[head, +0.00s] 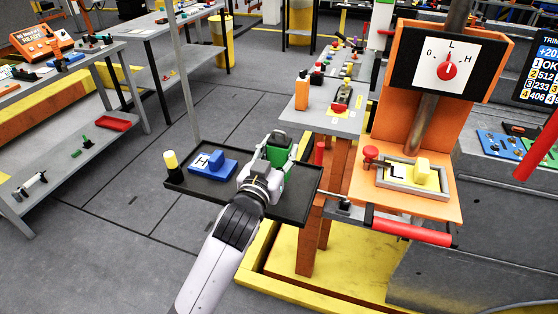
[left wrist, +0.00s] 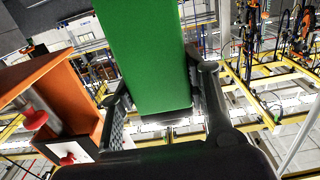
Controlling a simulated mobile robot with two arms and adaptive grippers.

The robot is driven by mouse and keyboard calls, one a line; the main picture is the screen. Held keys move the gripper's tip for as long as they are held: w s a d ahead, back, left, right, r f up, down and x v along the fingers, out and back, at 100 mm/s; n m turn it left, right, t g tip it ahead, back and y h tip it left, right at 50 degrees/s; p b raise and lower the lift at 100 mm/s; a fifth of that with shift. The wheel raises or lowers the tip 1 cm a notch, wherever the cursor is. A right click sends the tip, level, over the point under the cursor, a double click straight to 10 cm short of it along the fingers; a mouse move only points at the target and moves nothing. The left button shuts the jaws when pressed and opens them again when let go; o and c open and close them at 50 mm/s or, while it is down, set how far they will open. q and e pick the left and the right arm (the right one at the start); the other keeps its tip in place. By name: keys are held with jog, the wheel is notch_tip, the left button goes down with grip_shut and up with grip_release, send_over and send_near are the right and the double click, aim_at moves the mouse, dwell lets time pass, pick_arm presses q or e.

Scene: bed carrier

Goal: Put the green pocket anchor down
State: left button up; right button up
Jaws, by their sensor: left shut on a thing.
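The green pocket anchor (head: 279,151) is a green block near the right end of the black tray (head: 295,205) in the head view. My left gripper (head: 268,160) is shut on it, with the arm coming from below. In the left wrist view the green anchor (left wrist: 145,55) fills the middle between the two dark fingers (left wrist: 160,105). The gripper hides its lower part in the head view, so I cannot tell whether it touches the tray. My right gripper is not in view.
A blue block marked H (head: 212,166) lies on the tray's left half, with a yellow and black peg (head: 171,163) at its left corner. An orange stand (head: 440,203) with a dial and a yellow block marked L (head: 408,174) is close on the right. The tray's front right is bare.

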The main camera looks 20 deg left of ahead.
aim_at(277, 166)
pick_arm(q)
notch_tip(277, 166, down, 2)
jog(key=shift+f, duration=0.35)
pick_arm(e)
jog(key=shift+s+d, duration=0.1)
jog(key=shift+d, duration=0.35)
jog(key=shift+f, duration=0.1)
pick_arm(q)
jog(key=shift+f, duration=0.2)
jog(key=o, duration=1.4)
jog(key=shift+c, duration=0.2)
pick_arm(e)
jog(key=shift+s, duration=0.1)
pick_arm(q)
jog(key=shift+r, duration=0.15)
jog(key=s+b, duration=0.2)
jog(key=s, duration=1)
jog(key=shift+a, duration=0.2)
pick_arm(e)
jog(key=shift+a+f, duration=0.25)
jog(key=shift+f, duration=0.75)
